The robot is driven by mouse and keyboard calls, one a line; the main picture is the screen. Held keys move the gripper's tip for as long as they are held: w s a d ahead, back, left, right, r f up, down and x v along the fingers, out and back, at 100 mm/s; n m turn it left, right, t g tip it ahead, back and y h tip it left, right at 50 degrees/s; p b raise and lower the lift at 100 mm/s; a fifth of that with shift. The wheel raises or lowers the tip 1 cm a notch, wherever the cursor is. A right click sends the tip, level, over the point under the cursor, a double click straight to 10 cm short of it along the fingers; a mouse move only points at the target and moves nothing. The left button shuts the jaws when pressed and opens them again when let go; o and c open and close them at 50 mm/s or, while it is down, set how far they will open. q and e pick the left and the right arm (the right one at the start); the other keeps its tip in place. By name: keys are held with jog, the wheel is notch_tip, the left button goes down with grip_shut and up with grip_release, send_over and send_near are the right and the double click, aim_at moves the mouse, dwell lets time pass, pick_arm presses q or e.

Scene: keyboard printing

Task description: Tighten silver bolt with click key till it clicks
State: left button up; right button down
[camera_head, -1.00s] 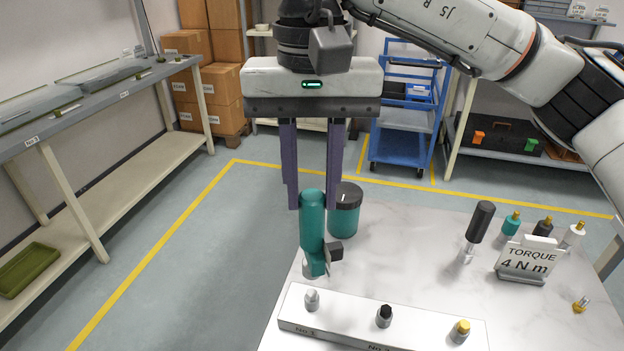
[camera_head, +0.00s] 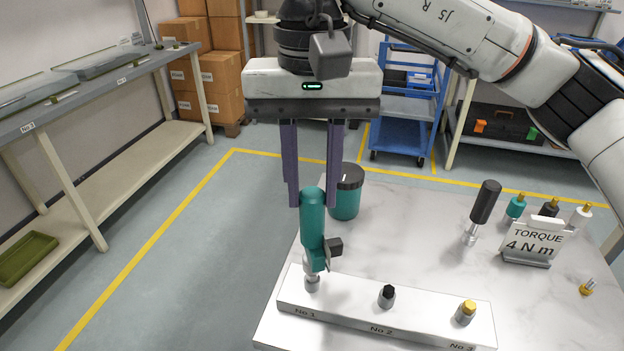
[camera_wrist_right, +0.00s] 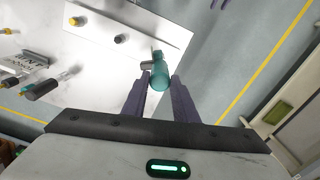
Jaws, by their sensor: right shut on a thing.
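My right gripper (camera_head: 312,200) is shut on the teal click key (camera_head: 312,222), which hangs upright with its head down. It also shows between the fingers in the right wrist view (camera_wrist_right: 160,76). The silver bolt (camera_head: 312,282) stands at the No 1 place on the white block (camera_head: 345,312). The lower end of the click key is right over the bolt and appears to meet its top; the exact contact is hard to tell.
A black bolt (camera_head: 387,296) and a yellow-topped bolt (camera_head: 465,313) stand farther right on the block. A teal jar (camera_head: 346,195) is behind the key. A black-handled tool (camera_head: 485,203), several small bottle-like pieces and a torque sign (camera_head: 532,241) stand at right.

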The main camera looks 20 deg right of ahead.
jog(key=shift+f, duration=0.1)
dwell(0.3)
jog(key=shift+f+b, duration=0.3)
dwell(0.3)
jog(key=shift+f, duration=0.15)
dwell(0.4)
jog(key=shift+f+b, duration=0.55)
jog(key=c, duration=2.1)
grip_release()
grip_shut()
